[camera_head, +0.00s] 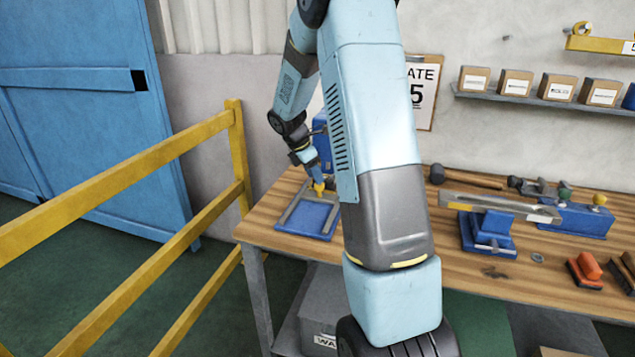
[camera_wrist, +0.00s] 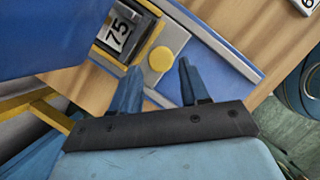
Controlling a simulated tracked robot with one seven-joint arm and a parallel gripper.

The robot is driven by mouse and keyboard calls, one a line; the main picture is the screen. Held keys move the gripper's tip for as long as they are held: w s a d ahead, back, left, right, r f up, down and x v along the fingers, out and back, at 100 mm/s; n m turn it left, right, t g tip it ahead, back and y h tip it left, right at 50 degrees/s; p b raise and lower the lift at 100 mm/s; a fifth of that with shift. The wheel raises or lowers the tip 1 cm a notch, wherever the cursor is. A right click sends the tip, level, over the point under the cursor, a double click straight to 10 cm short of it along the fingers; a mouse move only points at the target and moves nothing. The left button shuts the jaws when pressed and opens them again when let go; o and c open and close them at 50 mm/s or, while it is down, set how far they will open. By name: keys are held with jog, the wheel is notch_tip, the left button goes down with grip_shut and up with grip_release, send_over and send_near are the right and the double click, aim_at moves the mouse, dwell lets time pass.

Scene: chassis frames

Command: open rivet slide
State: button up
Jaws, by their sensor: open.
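The slide (camera_head: 306,217) is a blue plate with grey rails and a yellow knob (camera_head: 319,186), at the left end of the workbench. In the wrist view the round yellow knob (camera_wrist: 162,59) stands on the blue and grey slide (camera_wrist: 217,72), beside a dark plate marked 75 (camera_wrist: 120,33). My gripper (camera_wrist: 158,66) is open, its two blue fingers on either side of the knob as seen from the wrist. I cannot tell whether they touch it. In the head view my gripper (camera_head: 315,175) is small and just above the knob. My arm hides the slide's right side.
A yellow railing (camera_head: 130,178) stands left of the bench. A shelf with several boxes (camera_head: 515,82) hangs on the wall.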

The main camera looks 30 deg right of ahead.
jog(key=shift+x, duration=1.8)
grip_shut()
